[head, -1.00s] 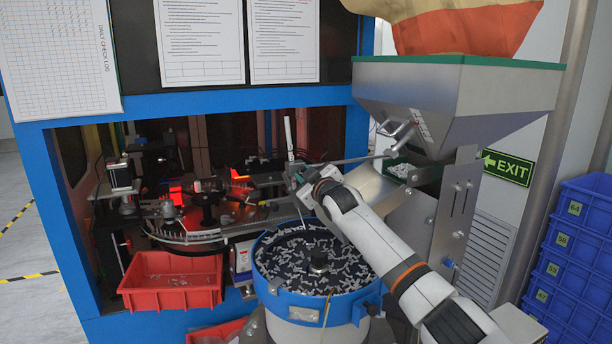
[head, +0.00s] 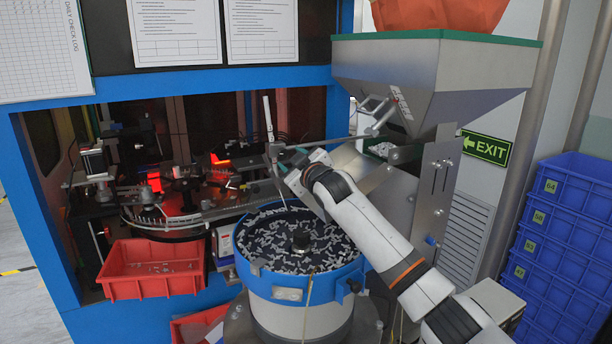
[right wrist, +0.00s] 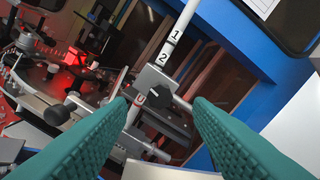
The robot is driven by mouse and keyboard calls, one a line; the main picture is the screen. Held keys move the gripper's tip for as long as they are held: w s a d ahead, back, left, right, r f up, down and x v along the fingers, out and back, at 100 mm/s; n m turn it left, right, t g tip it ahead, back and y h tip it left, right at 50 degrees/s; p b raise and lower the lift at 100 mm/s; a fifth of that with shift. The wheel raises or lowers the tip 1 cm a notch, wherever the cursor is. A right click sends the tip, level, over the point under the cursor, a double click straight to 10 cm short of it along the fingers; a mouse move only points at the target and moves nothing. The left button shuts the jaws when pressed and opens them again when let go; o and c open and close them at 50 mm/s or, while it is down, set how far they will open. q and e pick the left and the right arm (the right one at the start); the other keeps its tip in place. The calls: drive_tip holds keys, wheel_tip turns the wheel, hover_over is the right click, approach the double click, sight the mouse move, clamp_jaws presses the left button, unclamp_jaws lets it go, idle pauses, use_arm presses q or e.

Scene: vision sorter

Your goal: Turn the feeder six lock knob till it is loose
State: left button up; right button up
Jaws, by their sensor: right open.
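In the right wrist view a black knob (right wrist: 157,97) sits on a grey clamp block (right wrist: 150,82) on a pale post (right wrist: 172,42) marked 1 and 2. My right gripper (right wrist: 163,103) is open, its green ribbed fingers on either side of the knob in the picture. The knob appears beyond the fingertips, and I see no contact. In the head view my right gripper (head: 283,160) is beside the post (head: 268,120), above the back of the bowl feeder. The knob is too small to make out there. My left gripper is not in view.
The blue-rimmed bowl feeder (head: 255,272), full of small metal parts, stands below my right arm. A steel hopper (head: 455,75) hangs at upper right. A thin rod (head: 335,139) runs from the clamp area toward the hopper. A red bin (head: 120,287) stands at left.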

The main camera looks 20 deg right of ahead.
drive_tip(key=s+d+b, duration=0.1)
drive_tip(key=s+b, duration=0.1)
drive_tip(key=s, duration=0.5)
drive_tip(key=shift+s+d, duration=0.25)
drive_tip(key=shift+s, duration=0.15)
